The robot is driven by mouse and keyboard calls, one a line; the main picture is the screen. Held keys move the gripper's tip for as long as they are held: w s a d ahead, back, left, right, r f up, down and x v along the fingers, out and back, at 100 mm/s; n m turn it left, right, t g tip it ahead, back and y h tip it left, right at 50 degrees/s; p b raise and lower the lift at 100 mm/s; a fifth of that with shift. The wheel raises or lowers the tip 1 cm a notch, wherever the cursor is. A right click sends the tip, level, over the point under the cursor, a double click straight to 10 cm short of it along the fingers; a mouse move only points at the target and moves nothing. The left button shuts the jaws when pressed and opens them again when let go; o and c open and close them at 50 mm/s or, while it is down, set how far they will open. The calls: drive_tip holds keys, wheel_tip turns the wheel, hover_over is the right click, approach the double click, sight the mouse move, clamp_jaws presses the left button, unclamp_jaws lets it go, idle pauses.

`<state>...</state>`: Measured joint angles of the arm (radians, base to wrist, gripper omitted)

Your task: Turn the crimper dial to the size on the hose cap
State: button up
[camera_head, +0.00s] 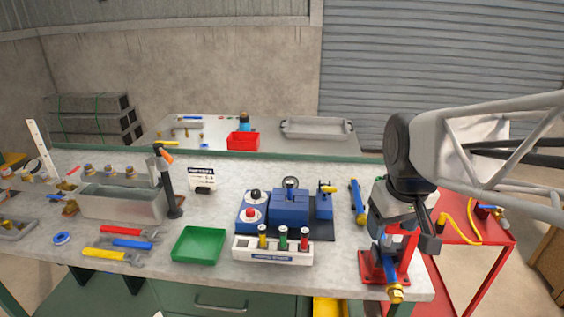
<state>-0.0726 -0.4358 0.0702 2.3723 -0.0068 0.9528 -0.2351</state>
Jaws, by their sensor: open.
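The blue crimper (289,207) stands on a dark base right of the bench's middle. On its left is a blue box with two white round faces; the upper one carries a dark knob (254,194), which may be the dial, and the lower one a red knob (250,212). Any dial marks are too small to read. A blue hose piece with a brass end (395,293) sits in a red stand (370,265) at the front right. No size on a cap is legible. My gripper (429,236) is open and empty, above and beside the red stand, right of the crimper.
A white rack (272,255) with yellow, green and red-topped pieces stands before the crimper. A green tray (199,246) lies left of it. A blue hose piece (358,201) lies right of the crimper. A black post (167,185) rises to the left. A red cart (470,260) stands at right.

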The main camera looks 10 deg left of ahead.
drive_tip(key=w+a+n, duration=0.4)
drive_tip(key=w+a, duration=0.1)
drive_tip(key=w, duration=0.7)
drive_tip(key=n+g, duration=0.2)
drive_tip(key=n, duration=1.1)
hover_over(255, 191)
wheel_tip(255, 191, down, 16)
drive_tip(key=shift+w+f, duration=0.15)
drive_tip(key=shift+f, duration=0.1)
drive_tip(key=shift+s+f, duration=0.2)
drive_tip(key=shift+f, duration=3.6)
drive_tip(key=shift+c, duration=0.2)
drive_tip(key=c, duration=0.9)
